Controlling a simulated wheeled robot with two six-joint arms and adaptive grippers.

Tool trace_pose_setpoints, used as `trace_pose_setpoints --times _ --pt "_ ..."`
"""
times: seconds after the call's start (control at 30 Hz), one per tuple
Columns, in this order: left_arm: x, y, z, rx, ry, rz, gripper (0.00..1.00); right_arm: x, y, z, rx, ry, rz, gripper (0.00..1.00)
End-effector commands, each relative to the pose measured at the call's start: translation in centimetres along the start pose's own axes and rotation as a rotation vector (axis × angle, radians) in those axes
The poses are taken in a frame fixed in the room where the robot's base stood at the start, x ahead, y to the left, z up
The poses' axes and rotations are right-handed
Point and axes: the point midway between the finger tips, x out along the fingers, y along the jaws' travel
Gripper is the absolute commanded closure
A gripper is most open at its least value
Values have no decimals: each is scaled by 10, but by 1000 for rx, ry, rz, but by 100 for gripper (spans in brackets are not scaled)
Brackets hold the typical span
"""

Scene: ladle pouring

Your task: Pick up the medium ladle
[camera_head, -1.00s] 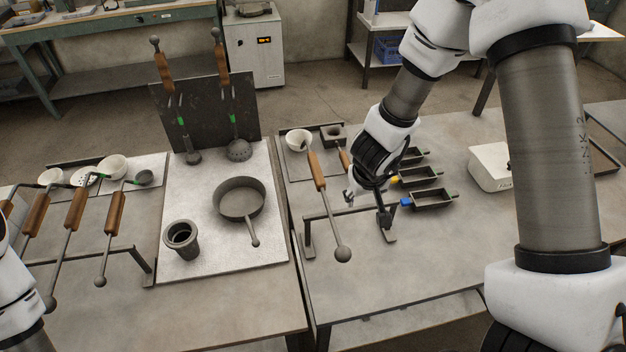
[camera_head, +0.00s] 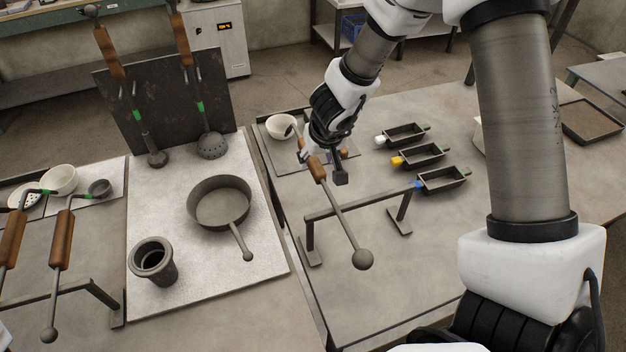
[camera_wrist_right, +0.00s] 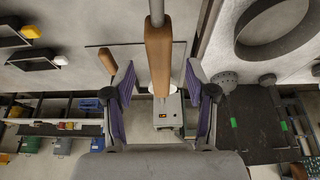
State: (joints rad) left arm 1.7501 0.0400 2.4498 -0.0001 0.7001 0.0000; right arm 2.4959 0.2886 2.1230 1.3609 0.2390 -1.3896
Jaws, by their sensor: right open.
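A ladle with a wooden handle (camera_head: 316,169), a thin rod and a ball end (camera_head: 362,259) leans on the low rack on the right table. A pale bowl (camera_head: 281,127) lies behind it, and my gripper hides how the two join. I cannot tell from size alone whether this is the medium ladle. My right gripper (camera_head: 320,167) is open at the handle. In the right wrist view the handle (camera_wrist_right: 158,55) runs between the spread fingers, with gaps on both sides. A second wooden handle (camera_wrist_right: 107,60) is close beside the left finger there. My left gripper is out of view.
The metal rack (camera_head: 350,207) stands under the ladle's rod. Small trays (camera_head: 443,181) lie to its right. A pan (camera_head: 219,203) and a dark cup (camera_head: 153,261) stand on the pale plate. More ladles (camera_head: 60,240) rest at left, and two (camera_head: 190,90) lean on a dark panel.

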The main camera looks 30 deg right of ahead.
Motion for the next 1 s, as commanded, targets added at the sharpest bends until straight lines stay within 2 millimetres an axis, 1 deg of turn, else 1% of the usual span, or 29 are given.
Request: trace_pose_setpoints --times 0.03,0.1,0.17,0.23,0.4,0.43,0.47,0.5,0.57,0.6,1.0 --pt "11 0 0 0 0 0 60 14 0 2 0 0 1 44" --pt "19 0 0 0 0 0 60 29 -1 2 0 -1 1 44" --pt "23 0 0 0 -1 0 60 38 -1 1 0 0 1 44" --pt "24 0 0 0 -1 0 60 41 -1 0 0 0 0 44" --pt "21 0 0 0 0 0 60 39 -1 -1 0 0 0 44" --pt "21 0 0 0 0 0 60 39 -1 -1 0 0 0 51" --pt "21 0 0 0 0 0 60 39 -1 -1 0 0 0 61" --pt "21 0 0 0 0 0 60 39 -1 -1 0 0 0 76" --pt "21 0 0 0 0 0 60 39 -1 -1 0 0 0 97" --pt "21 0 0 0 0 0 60 39 -1 -1 0 0 0 100" --pt "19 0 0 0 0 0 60 36 -1 -3 0 3 0 100"
